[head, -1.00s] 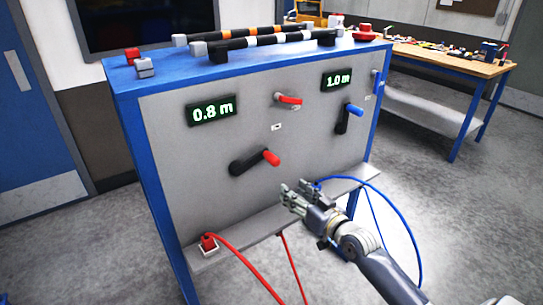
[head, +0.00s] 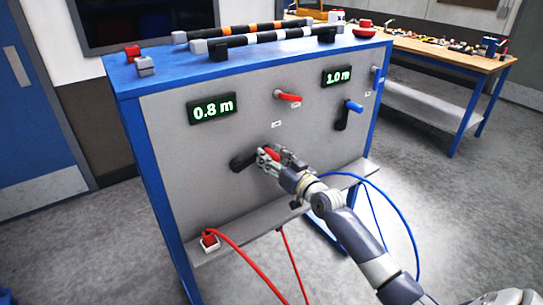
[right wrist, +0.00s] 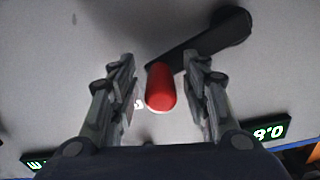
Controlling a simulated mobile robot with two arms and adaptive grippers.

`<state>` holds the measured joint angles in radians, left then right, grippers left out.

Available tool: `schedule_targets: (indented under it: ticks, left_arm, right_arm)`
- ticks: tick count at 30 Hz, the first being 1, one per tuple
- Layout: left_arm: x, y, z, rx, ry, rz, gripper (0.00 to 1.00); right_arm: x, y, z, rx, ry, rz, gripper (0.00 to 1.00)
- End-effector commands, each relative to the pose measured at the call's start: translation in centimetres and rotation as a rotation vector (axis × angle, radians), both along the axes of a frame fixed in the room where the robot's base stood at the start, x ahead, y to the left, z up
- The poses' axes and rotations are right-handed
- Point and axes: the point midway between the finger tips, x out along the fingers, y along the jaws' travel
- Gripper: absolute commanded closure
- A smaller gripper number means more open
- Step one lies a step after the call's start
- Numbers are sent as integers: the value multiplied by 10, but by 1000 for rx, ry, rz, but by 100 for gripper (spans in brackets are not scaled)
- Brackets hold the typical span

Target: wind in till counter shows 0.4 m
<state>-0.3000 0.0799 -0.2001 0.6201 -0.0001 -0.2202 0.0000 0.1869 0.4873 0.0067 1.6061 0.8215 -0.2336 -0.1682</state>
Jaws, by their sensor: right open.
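The left counter (head: 211,109) on the grey panel reads 0.8 m; the right counter (head: 337,77) reads 1.0 m. A black crank (head: 243,161) with a red knob (right wrist: 160,87) sits below the left counter. My right gripper (head: 268,155) is at this knob; in the right wrist view its open fingers (right wrist: 160,85) stand on either side of the knob, with gaps showing. A second crank with a blue knob (head: 354,106) sits below the right counter. My left gripper is not in view.
A red lever (head: 288,96) sticks out between the counters. A shelf (head: 240,236) runs along the panel's bottom, with a red plug (head: 209,239) and red cable. A blue cable (head: 400,225) loops behind my right arm. Striped bars (head: 270,38) lie on top.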

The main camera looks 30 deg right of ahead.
Motion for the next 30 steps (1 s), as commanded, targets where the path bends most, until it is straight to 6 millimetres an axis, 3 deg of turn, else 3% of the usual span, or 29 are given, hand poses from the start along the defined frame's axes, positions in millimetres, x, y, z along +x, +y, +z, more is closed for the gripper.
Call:
schedule_targets:
  ticks: [11, 16, 17, 30]
  left_arm:
    - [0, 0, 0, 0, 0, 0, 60]
    - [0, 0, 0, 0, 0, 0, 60]
    - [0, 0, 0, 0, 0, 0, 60]
    - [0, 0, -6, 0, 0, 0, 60]
  right_arm:
    - [5, 0, 0, 1, 0, 0, 59]
    - [4, 0, 0, 0, 0, 0, 98]
    - [4, 0, 0, 0, 0, 0, 100]
    - [5, -2, -8, 63, 6, -1, 100]
